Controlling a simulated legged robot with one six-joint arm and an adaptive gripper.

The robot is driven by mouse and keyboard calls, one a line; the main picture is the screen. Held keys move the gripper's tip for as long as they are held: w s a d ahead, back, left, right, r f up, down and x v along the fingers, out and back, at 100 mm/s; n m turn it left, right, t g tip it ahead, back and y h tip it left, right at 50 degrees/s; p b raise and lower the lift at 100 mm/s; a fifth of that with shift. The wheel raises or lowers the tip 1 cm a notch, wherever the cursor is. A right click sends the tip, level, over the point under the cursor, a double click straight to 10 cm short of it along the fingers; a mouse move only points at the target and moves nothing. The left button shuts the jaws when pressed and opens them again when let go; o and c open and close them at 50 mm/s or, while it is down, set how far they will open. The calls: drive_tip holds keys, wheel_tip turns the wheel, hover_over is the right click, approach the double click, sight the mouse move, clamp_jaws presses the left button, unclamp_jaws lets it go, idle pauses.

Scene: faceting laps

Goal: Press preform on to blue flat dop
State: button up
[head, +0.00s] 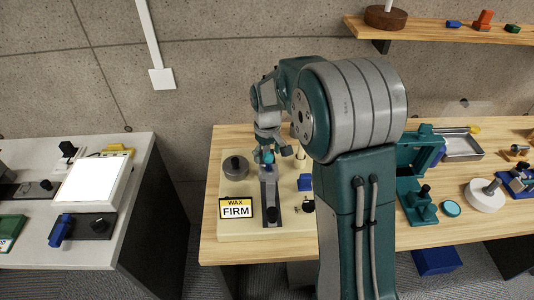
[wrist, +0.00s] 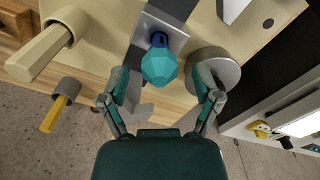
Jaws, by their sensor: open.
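The preform (wrist: 160,68) is a teal faceted stone. In the wrist view it sits over the end of the blue dop (wrist: 158,40) and seems to touch it; its underside contact is hidden. The dop stands at a grey metal block (wrist: 175,30). In the head view the preform (head: 268,157) shows as a small teal spot at the top of the grey fixture (head: 270,190). My gripper (wrist: 161,80) is open, with one finger on each side of the preform and a gap to both. It also shows in the head view (head: 271,151), just above the fixture.
A small blue block (head: 304,182) is to the right.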

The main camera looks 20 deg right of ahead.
drive_tip(key=shift+r, duration=0.15)
wheel_tip(320, 180, up, 12)
drive_tip(key=shift+f, duration=0.2)
drive_tip(key=shift+w, duration=0.1)
idle(0.4)
drive_tip(key=s+r+m+t, duration=0.1)
drive_tip(key=s+r, duration=0.2)
drive_tip(key=s, duration=0.4)
drive_tip(key=s+r+m+t, duration=0.1)
drive_tip(key=s+r+t, duration=0.1)
drive_tip(key=s+r, duration=0.35)
drive_tip(key=s+f+m+t, duration=0.1)
drive_tip(key=s+f, duration=0.3)
drive_tip(key=s, duration=1)
drive_tip(key=shift+m+t, duration=0.4)
drive_tip(key=shift+t, duration=0.4)
drive_tip(key=shift+c, duration=0.3)
idle(1.0)
